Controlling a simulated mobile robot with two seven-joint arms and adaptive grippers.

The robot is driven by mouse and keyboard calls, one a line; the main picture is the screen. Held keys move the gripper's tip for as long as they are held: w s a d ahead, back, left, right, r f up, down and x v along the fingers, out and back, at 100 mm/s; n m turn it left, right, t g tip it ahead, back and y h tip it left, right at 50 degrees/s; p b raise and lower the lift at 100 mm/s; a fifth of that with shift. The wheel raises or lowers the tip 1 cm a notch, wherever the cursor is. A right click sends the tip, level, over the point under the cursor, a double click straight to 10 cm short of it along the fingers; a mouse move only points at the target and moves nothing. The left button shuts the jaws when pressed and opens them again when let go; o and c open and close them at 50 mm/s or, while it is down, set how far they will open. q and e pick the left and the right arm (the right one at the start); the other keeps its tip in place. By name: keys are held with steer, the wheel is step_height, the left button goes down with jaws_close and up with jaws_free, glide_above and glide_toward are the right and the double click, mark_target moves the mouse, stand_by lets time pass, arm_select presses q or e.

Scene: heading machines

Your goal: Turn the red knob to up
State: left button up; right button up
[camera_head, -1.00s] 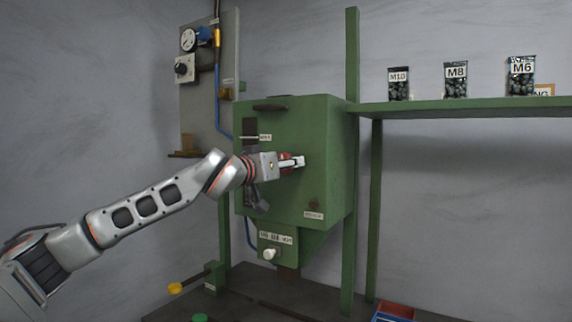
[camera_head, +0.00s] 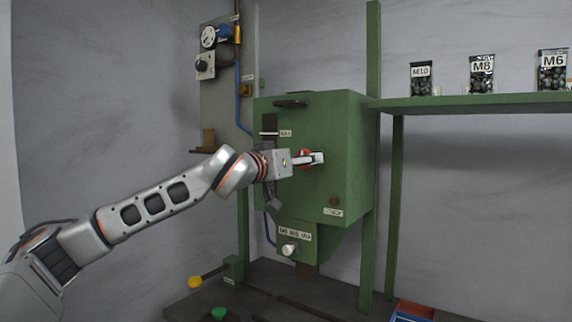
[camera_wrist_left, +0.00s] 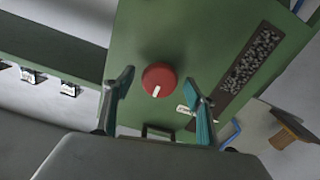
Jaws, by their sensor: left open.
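The red knob (camera_head: 304,156) is on the front of the green machine box (camera_head: 345,130), partly hidden behind my left gripper in the head view. In the left wrist view the whole round knob (camera_wrist_left: 159,78) shows, with a white mark near its lower edge in that picture. My left gripper (camera_head: 318,159) is in front of the box at the knob. In the wrist view its two fingers (camera_wrist_left: 160,92) are spread open, one on each side of the knob, with a gap to it on both sides. My right gripper is not in view.
A lever with a yellow knob (camera_head: 195,282) and a green button (camera_head: 219,313) are low at the front. A white knob (camera_head: 289,249) is under the box. A green shelf (camera_head: 470,103) with labelled bags is at right. A gauge panel (camera_head: 215,100) hangs behind.

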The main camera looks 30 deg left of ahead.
arm_select(q)
steer(key=s, duration=0.9)
steer(key=shift+a, duration=0.35)
